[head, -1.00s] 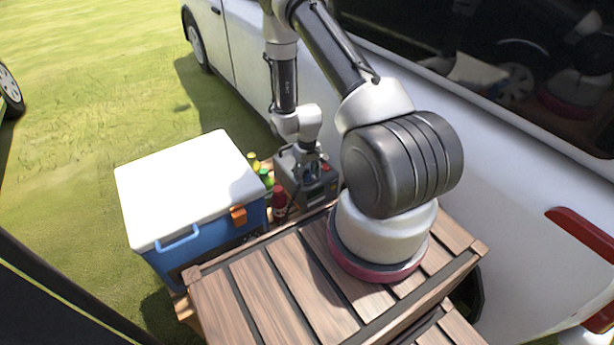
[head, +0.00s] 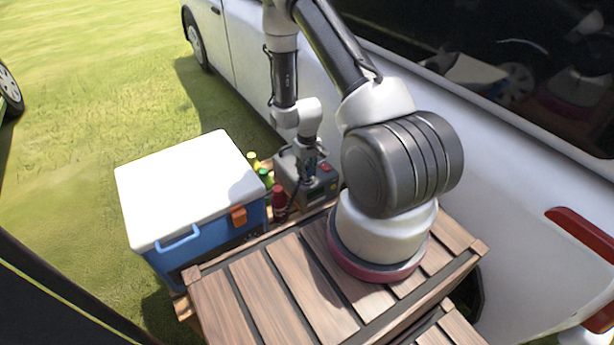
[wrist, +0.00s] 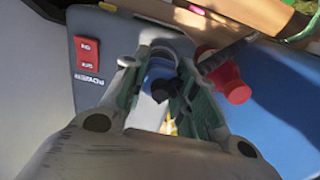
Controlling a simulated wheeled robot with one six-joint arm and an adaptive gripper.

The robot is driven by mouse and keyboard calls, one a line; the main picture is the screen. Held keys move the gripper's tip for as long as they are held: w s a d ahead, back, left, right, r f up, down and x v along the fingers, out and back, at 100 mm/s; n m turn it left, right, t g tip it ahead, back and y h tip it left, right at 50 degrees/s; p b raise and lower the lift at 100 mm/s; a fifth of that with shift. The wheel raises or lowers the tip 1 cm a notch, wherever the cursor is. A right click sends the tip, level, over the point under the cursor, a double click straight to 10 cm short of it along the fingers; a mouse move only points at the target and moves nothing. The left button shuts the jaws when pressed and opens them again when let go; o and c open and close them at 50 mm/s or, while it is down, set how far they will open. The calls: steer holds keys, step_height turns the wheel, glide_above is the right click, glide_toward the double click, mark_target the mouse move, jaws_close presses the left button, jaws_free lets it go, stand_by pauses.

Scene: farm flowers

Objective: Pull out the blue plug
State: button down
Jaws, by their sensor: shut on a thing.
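The grey power box (head: 323,192) stands between the cooler and the van. My gripper (head: 308,177) reaches down over the box. In the wrist view my gripper (wrist: 168,92) is shut on the blue plug (wrist: 160,70), with one finger on each side of it. A dark cable end (wrist: 165,89) shows between the fingers. The fingers hide part of the plug, and I cannot tell whether it is still seated.
A blue cooler (head: 215,235) with a white lid is left of the box; its blue wall also fills the right of the wrist view. Several bottles (head: 267,178) stand between them. The white van (head: 490,190) is close on the right. Wooden slats (head: 270,290) lie in front.

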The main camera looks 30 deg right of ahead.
mark_target(307, 166)
steer(key=shift+r, duration=1.9)
